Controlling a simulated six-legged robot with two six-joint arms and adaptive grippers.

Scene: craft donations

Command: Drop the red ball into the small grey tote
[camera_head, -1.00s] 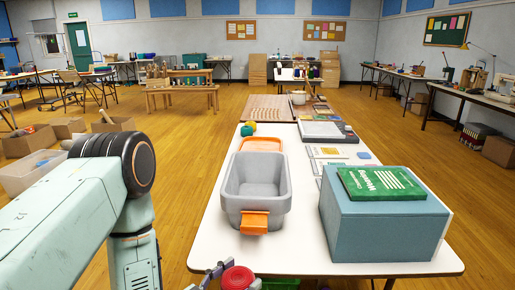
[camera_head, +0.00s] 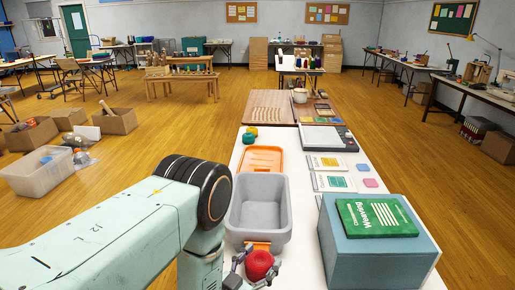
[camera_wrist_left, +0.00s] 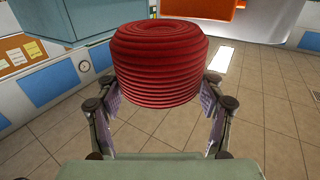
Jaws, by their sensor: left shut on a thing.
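The red ball (camera_head: 259,264) is in my left gripper (camera_head: 250,272), near the front end of the small grey tote (camera_head: 283,222). In the left wrist view the red ball (camera_wrist_left: 160,66) shows as a ribbed round shape between the two fingers of the left gripper (camera_wrist_left: 160,100). The tote stands upright on the white table, open at the top, and its visible inside looks empty. The ball covers part of the tote's orange front handle. My right gripper is not in view.
A blue box (camera_head: 372,250) with a green weaving book (camera_head: 376,217) on it stands right of the tote. An orange lid (camera_head: 262,158) lies behind the tote.

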